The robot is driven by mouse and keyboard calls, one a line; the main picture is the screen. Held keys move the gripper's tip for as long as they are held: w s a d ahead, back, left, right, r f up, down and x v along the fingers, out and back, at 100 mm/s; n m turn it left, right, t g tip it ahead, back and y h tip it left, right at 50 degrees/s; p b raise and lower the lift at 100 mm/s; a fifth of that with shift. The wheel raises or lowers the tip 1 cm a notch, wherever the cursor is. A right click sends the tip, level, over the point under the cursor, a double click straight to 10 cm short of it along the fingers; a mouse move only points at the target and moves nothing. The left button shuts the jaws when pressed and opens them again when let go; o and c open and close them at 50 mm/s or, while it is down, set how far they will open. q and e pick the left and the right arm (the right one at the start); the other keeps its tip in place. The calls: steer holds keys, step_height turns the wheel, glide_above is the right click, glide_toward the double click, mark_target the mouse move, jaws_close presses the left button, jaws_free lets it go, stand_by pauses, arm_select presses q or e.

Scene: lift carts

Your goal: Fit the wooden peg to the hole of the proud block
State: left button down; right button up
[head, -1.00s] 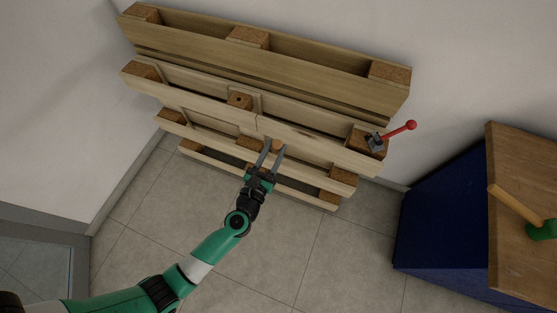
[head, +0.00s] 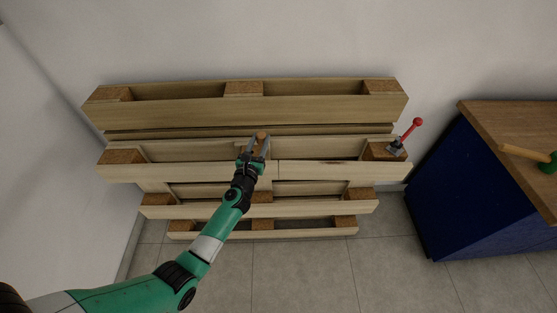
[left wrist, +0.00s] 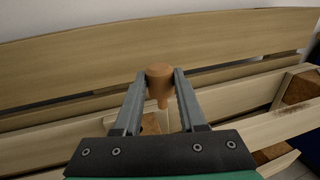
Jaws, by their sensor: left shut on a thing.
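The wooden peg (head: 262,135) is a short orange-brown piece with a wide round head and a thinner shank. My left gripper (head: 258,142) is shut on it, above the middle of the pallet's second row. In the left wrist view the peg (left wrist: 160,80) sits between the two grey fingertips, head up, shank pointing down. The proud block is mostly hidden behind my gripper; a brown patch below the peg in the left wrist view may be part of it. Its hole is not visible now. My right gripper is not in view.
The wooden pallet (head: 180,110) leans against the wall. At right is a blue cabinet (head: 450,190) with a wooden top and a green-headed mallet (head: 525,152). The floor in front is clear.

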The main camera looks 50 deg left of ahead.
arm_select(q)
steer(key=shift+n+g+y, duration=0.7)
steer(key=shift+y, duration=0.1)
steer(key=a, duration=0.1)
steer(key=s+a, duration=0.1)
steer(key=a, duration=0.3)
steer(key=shift+s+r+b, duration=0.35)
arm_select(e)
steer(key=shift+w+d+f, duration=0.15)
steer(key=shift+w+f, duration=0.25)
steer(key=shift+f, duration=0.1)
arm_select(q)
step_height(320, 180, down, 6)
steer(key=b, duration=0.5)
steer(key=shift+s+r, duration=0.1)
steer(key=shift+r, duration=0.1)
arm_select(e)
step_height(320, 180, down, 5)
arm_select(q)
steer(key=shift+f, duration=0.15)
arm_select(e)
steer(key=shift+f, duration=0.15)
arm_select(q)
steer(key=shift+f+b, duration=2.05)
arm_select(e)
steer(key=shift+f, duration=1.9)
